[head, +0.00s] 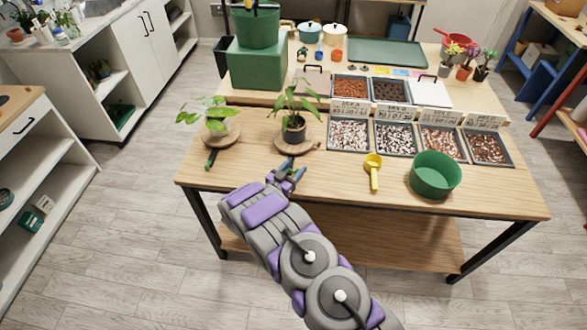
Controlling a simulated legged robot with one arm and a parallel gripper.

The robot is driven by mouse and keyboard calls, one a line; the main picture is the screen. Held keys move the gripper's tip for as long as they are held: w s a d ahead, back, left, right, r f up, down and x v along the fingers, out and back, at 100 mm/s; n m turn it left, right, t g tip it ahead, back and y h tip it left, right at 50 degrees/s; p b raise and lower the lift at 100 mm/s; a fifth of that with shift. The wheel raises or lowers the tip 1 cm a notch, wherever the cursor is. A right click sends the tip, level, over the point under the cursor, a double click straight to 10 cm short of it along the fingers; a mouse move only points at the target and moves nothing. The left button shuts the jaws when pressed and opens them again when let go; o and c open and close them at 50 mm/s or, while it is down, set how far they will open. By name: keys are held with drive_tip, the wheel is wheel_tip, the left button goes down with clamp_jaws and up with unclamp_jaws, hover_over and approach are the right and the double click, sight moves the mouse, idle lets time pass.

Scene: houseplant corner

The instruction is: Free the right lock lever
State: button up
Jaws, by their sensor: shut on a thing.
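Two round wooden plant stands are on the table. The left stand (226,138) bears a leafy plant, and a short dark and green lever (211,159) sticks out from its front edge. The right stand (282,147) bears a plant in a dark pot (293,130). My gripper (288,169) is at the front edge of the right stand, shut on what appears to be its lock lever. The fingers mostly hide that lever, so its exact angle cannot be told.
A yellow scoop (374,172) and a green bowl (435,176) stand to the right. Several labelled trays of pebbles (348,134) line the middle. A green box (262,68) is behind the plants. The table front left is clear.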

drive_tip(key=shift+w+r+n+t+y+p, duration=0.2)
drive_tip(key=shift+n+t+y+p, duration=0.3)
drive_tip(key=shift+n+y+p, duration=0.4)
drive_tip(key=n+y+p, duration=0.1)
drive_tip(key=y, duration=0.1)
drive_tip(key=shift+w+t+y, duration=0.1)
drive_tip(key=shift+t+y, duration=0.2)
drive_tip(key=shift+t, duration=0.1)
drive_tip(key=shift+a+f+n+y+p, duration=0.15)
drive_tip(key=shift+n+y+p, duration=0.3)
drive_tip(key=shift+n+y, duration=0.35)
drive_tip(key=o, duration=0.9)
drive_tip(key=s+a+p, duration=0.1)
drive_tip(key=s, duration=0.4)
drive_tip(key=s+a+p, duration=0.1)
drive_tip(key=s, duration=0.5)
drive_tip(key=s+a+p, duration=0.1)
drive_tip(key=s, duration=0.5)
drive_tip(key=shift+a+f+p, duration=0.1)
drive_tip(key=shift+f+p, duration=0.05)
drive_tip(key=shift+p, duration=0.15)
drive_tip(key=shift+w, duration=0.1)
